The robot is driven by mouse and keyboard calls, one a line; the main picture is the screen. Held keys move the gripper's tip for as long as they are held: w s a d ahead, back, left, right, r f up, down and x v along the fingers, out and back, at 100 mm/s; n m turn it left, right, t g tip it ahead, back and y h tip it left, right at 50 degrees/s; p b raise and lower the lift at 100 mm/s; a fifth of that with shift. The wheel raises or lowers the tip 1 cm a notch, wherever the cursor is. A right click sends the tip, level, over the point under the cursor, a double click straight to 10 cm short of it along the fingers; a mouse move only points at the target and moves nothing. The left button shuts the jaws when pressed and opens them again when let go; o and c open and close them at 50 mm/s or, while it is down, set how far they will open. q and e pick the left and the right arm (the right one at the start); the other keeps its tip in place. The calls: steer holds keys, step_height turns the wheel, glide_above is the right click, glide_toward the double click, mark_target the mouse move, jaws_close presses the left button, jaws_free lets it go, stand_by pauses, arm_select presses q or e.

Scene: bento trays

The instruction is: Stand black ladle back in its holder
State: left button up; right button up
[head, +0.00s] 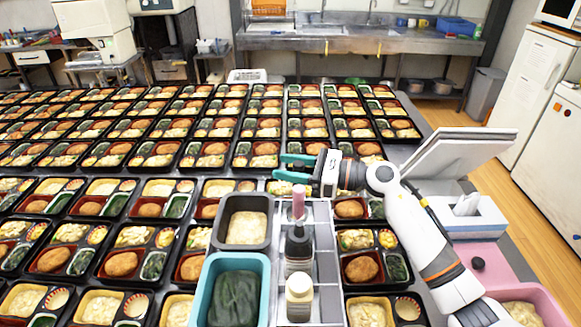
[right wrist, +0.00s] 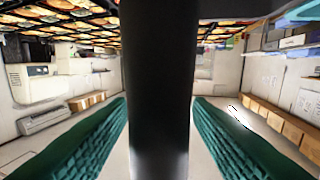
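In the head view my right gripper (head: 287,167) reaches in from the right, above the back end of a grey divided holder (head: 325,245). Its two teal fingers lie nearly parallel, a small gap apart. In the right wrist view a thick black upright bar, seemingly the black ladle's handle (right wrist: 158,90), fills the space between my teal fingers, with the tips against its sides. The ladle's bowl is not seen, and I cannot pick out the ladle clearly in the head view. My left gripper is not in view.
The holder carries a dark bottle (head: 298,247) below a pink upright piece (head: 298,203), and a cream-capped bottle (head: 299,297). A grey tub (head: 218,232) and teal tub (head: 204,290) stand left of it. Bento trays (head: 120,262) cover most of the table. A tissue box (head: 470,222) is right.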

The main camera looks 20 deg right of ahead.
steer(key=shift+s+d+f, duration=0.1)
steer(key=shift+d, duration=0.15)
steer(key=b+v, duration=0.4)
steer(key=v, duration=0.7)
steer(key=shift+d+b, duration=0.25)
steer(key=shift+b, duration=0.05)
steer(key=shift+s, duration=0.1)
